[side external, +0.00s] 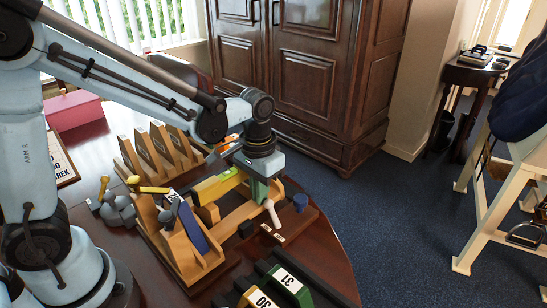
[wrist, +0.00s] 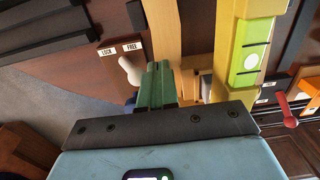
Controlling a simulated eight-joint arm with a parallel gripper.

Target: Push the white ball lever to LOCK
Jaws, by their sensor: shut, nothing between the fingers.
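The white ball lever (side external: 272,214) stands at the near end of the wooden fixture in the side view. In the wrist view the white lever (wrist: 130,70) lies left of my fingers, its rounded end below the LOCK plate (wrist: 107,51) and FREE plate (wrist: 133,46), nearer FREE. My gripper (side external: 261,190) points down beside the lever. In the wrist view my green fingers (wrist: 158,84) are together with nothing between them, just right of the lever. I cannot tell whether they touch it.
A yellow bar with a green level vial (wrist: 249,62) lies right of my fingers. A red-knobbed lever (wrist: 286,108) is farther right. Wooden slats (side external: 165,150) and a blue strip (side external: 195,228) stand on the fixture. Numbered blocks (side external: 287,279) lie at the table's front.

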